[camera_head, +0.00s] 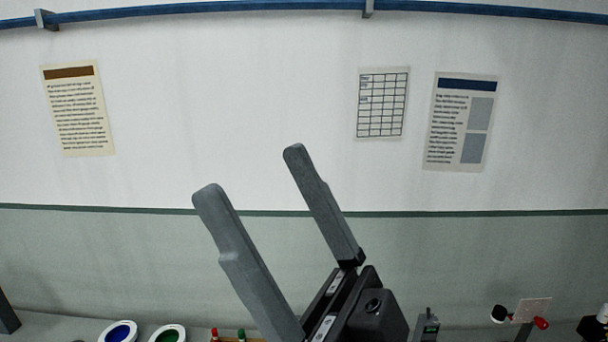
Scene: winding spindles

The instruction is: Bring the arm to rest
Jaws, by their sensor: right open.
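My right gripper (252,170) is large in the middle of the head view, raised in front of the wall. Its two grey fingers point up and to the left and stand well apart, with nothing between them. The black gripper body is at the lower middle, and the rest of that arm is cut off by the bottom edge. My left gripper does not show in this view.
Along the bottom edge are a blue-filled round container (121,332), a green-filled one (169,335), and small red and green-topped items (241,334). A stand with a red knob (541,323) is at the lower right. Posters hang on the wall (230,110).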

